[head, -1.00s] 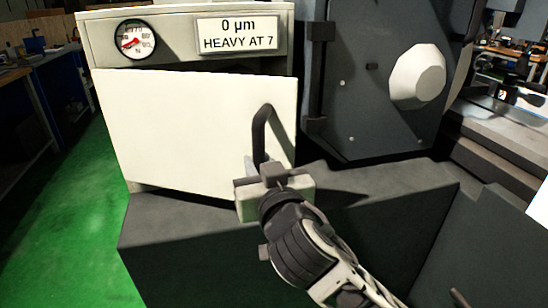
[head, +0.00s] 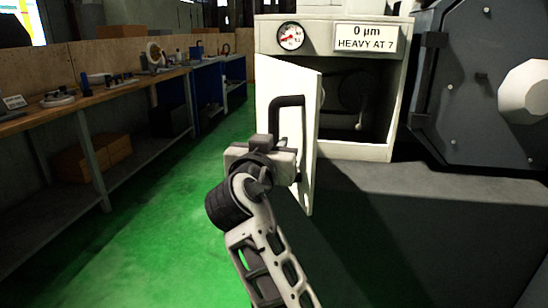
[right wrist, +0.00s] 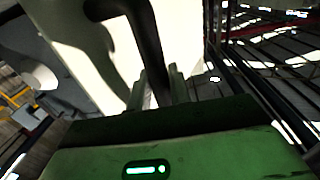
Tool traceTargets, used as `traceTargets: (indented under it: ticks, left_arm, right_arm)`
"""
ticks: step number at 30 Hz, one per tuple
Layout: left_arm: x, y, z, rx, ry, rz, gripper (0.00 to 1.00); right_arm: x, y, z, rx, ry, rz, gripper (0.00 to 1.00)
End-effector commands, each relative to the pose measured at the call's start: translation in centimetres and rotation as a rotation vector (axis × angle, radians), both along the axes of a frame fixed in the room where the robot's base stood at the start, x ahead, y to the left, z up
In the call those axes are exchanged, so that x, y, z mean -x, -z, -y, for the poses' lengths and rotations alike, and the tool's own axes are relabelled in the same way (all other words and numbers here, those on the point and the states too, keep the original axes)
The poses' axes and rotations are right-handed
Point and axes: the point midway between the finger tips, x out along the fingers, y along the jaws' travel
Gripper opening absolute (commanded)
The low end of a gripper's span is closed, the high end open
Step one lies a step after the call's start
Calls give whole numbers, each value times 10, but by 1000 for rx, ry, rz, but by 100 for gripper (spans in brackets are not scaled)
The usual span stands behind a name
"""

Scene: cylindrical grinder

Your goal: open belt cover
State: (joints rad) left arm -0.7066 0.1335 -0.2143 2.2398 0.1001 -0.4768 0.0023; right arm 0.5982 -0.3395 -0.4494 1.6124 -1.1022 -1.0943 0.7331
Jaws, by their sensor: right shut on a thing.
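The belt cover (head: 310,150) is a cream panel hinged at its left side. It stands swung far out from the cream housing, so the dark inside shows. Its black bar handle (head: 290,101) is on the panel's outer face. My right gripper (head: 272,146) is at the lower end of the handle and shut on it. In the right wrist view the handle (right wrist: 148,45) runs down between the two fingers (right wrist: 156,88), with the pale cover (right wrist: 95,65) behind it. My left gripper is in neither view.
The open compartment (head: 365,95) holds dark round parts and a small lever. A gauge (head: 290,36) and a sign (head: 366,38) are above it. A dark grey machine base (head: 420,240) lies right. Workbenches (head: 110,90) line the left, with clear green floor (head: 170,230) between.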

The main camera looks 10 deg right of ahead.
Motion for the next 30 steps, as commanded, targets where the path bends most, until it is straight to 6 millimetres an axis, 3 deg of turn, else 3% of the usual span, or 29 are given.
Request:
traceTargets:
  ticks: [14,15,17,30]
  left_arm:
    - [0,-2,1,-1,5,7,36]
    - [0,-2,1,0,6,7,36]
    - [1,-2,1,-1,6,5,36]
    - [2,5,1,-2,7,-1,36]
  right_arm:
    - [-5,-4,0,-1,16,7,0]
    - [-5,-4,0,0,16,8,25]
    - [-5,-4,0,0,16,8,39]
    - [1,0,-5,-3,16,3,39]
